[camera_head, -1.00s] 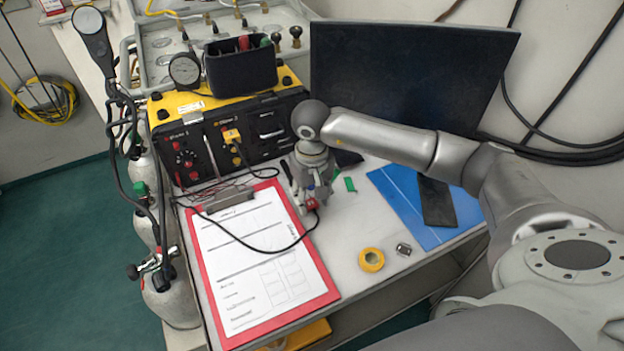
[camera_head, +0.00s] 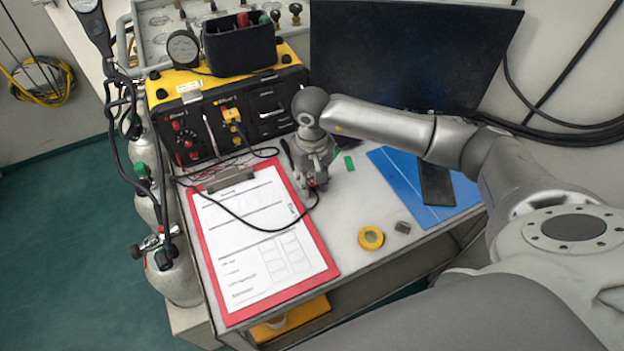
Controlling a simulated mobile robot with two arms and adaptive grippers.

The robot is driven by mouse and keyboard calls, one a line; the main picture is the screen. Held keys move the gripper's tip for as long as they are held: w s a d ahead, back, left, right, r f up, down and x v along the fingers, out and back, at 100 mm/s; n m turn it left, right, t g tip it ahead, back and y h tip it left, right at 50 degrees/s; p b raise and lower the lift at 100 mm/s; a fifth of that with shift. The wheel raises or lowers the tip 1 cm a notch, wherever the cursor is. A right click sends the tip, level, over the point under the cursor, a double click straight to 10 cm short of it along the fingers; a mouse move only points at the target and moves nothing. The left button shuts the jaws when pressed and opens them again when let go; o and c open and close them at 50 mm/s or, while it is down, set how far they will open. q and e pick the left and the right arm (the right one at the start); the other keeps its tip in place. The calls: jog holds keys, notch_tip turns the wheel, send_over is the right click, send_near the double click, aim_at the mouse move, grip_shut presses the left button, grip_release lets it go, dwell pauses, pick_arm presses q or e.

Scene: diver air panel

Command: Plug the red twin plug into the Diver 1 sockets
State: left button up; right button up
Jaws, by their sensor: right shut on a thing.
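My right gripper (camera_head: 316,183) points down over the table and is shut on the red twin plug (camera_head: 316,187), which is mostly hidden between the fingers. A black cable runs from the plug in a loop over the clipboard. The black and yellow air panel (camera_head: 218,151) stands behind and to the left, apart from the plug. Its left section, which seems to be labelled Diver 1, has red sockets and knobs (camera_head: 180,125). A yellow plug (camera_head: 232,115) sits in the section beside it. My left gripper is not in view.
A red clipboard (camera_head: 318,277) with a paper form lies in front of the panel. Yellow tape (camera_head: 371,238), a small grey piece (camera_head: 403,227) and a blue mat (camera_head: 395,168) lie on the right. A dark monitor (camera_head: 410,55) stands behind. Gas cylinders (camera_head: 176,278) stand at left.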

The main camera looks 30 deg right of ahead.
aim_at(312, 185)
jog(key=shift+r, duration=0.3)
grip_shut()
jog(key=shift+r+p, duration=0.35)
jog(key=shift+r, duration=0.85)
